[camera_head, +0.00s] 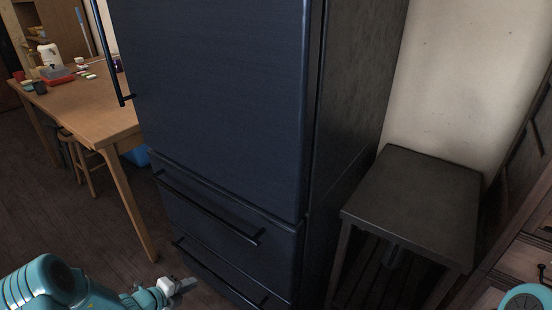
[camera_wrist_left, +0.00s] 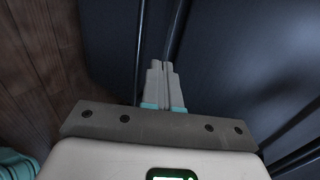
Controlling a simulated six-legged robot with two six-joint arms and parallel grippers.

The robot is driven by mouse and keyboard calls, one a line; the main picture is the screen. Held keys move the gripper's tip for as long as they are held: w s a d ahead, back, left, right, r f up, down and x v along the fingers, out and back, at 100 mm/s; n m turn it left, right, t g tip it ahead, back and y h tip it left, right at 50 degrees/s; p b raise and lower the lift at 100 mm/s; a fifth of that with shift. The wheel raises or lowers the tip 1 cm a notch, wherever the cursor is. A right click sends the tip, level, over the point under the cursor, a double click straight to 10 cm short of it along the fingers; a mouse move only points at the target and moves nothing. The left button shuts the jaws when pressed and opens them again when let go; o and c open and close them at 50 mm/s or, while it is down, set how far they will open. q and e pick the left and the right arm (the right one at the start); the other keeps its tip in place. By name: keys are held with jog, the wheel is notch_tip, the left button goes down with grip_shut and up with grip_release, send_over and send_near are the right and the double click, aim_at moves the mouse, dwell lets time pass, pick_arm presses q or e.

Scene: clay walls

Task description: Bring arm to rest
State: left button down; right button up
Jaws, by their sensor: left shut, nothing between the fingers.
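My left arm comes in at the bottom left of the head view, and its gripper (camera_head: 184,287) is low in front of the dark blue fridge (camera_head: 215,90). The left gripper's fingers (camera_wrist_left: 161,80) are shut with nothing between them in the left wrist view. The fridge's lower drawers, with long black bar handles, are close behind the fingers. Whether the fingers touch the fridge is not clear. A teal part of mine shows at the bottom right corner of the head view; my right gripper does not show.
A wooden table (camera_head: 80,108) with small items and a stool (camera_head: 88,165) stands at the left. A dark side table (camera_head: 415,200) stands right of the fridge by the wall. Wooden furniture (camera_head: 525,255) is at the far right. Dark floor (camera_head: 80,225) is open at the lower left.

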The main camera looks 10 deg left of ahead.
pick_arm(q)
jog(key=s+d+r+m+g+h, duration=0.2)
jog(key=d+m+g+h, duration=0.4)
jog(key=d, duration=1.3)
jog(key=s+d+f+m+g+y, duration=0.1)
jog(key=s+d+m+g, duration=0.1)
jog(key=s+d+m, duration=0.3)
jog(key=s+d+f+m+g, duration=0.2)
jog(key=s+d+m+g, duration=0.1)
jog(key=s+m, duration=0.35)
jog(key=s+a+f+m+g+y, duration=0.2)
jog(key=s+m+y, duration=0.4)
jog(key=s+m, duration=1)
jog(key=w+r+m+t+p, duration=0.1)
jog(key=w+r+m+p, duration=0.2)
jog(key=r+m+p, duration=0.4)
jog(key=w+r+m+t+p, duration=0.1)
jog(key=w+r+m+p, duration=0.2)
jog(key=r+p, duration=1.7)
jog(key=m, duration=0.4)
jog(key=shift+w+d, duration=0.15)
jog(key=shift+w, duration=0.2)
